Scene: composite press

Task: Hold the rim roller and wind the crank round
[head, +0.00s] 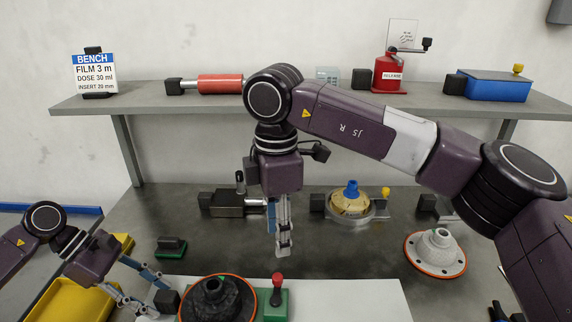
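A black hub-shaped disc with an orange rim (215,303) lies at the front edge of the picture. A small black block (168,301) is at its left; I cannot tell whether this is the rim roller's handle. A red knob (278,279) on a dark stem stands on a green base right of the disc, possibly the crank. My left gripper (155,296) has its fingers apart, with the tips at the black block; contact is unclear. My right gripper (279,244) points down above the bench, behind the red knob and apart from it. Its fingers overlap in this view.
The shelf (220,101) holds a red roller (220,84), a red can (390,72) with a small crank on top, and a blue box (494,87). A grey clamp (234,204), a yellowish mould (351,203) and a white orange-rimmed hub (436,252) stand on the bench.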

